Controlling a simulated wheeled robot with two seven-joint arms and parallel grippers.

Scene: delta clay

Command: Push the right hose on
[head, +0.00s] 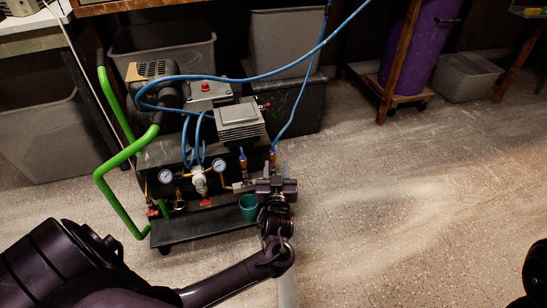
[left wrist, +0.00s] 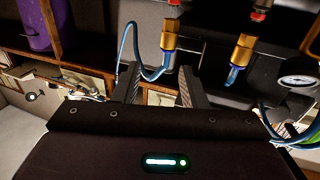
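The right hose (head: 292,122) is blue and comes down from the top to the right brass fitting (head: 272,156) on the compressor. In the left wrist view the hose (left wrist: 144,76) loops up to the underside of that fitting (left wrist: 173,30); I cannot tell how far it is seated. The left brass fitting (left wrist: 240,50) holds a short blue piece (left wrist: 233,76), also visible in the head view (head: 242,153). My left gripper (head: 275,186) is just below the right fitting. Its fingers (left wrist: 159,90) are apart, with the hose's bend near the gap. I cannot see contact.
The compressor has pressure gauges (head: 219,165), a green handle (head: 122,155) and a black base tray (head: 205,224). A teal cup (head: 248,206) is beside my left gripper. Grey bins (head: 45,135) and a purple barrel (head: 415,45) stand behind.

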